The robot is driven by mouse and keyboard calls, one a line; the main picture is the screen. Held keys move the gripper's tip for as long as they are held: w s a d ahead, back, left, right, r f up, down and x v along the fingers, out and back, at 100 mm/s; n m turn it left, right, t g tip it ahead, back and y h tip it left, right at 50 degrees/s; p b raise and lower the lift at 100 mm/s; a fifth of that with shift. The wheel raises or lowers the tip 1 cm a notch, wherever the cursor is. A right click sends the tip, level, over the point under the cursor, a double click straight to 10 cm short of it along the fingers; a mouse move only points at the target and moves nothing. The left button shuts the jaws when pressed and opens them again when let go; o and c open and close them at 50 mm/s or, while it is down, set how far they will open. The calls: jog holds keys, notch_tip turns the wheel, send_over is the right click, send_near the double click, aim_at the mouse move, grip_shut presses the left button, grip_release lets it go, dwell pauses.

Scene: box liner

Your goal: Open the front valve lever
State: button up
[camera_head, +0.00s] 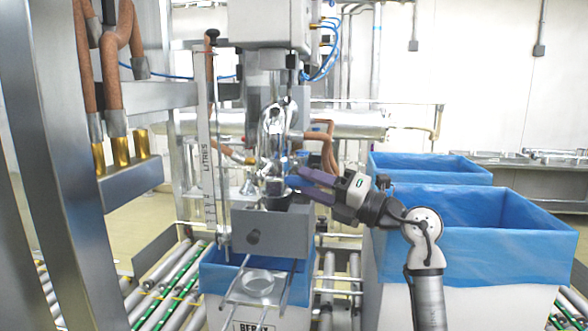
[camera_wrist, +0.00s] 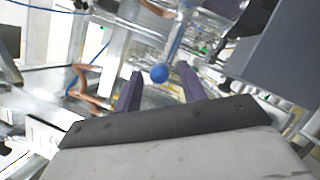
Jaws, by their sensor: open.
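My gripper (camera_head: 294,177) reaches in from the right toward the shiny metal filling valve (camera_head: 276,125) in the head view. Its two purple fingers are apart. In the wrist view a round blue knob (camera_wrist: 159,73) shows between the open fingertips, seemingly the end of the valve lever. Clear space shows between the knob and each finger, so the fingers do not appear to grip it. How far the knob lies beyond the tips is hard to tell.
A blue-lined box (camera_head: 226,289) stands under the filling machine on the roller conveyor (camera_head: 166,281). Larger blue-lined boxes (camera_head: 480,250) stand at the right, close to my arm. A grey metal housing (camera_head: 262,231) sits just below the valve. A steel frame (camera_head: 50,150) stands at the left.

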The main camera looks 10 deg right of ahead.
aim_at(290, 176)
jog(key=shift+p+x, duration=0.5)
jog(key=shift+x, duration=1.65)
jog(key=shift+c, duration=0.2)
grip_shut()
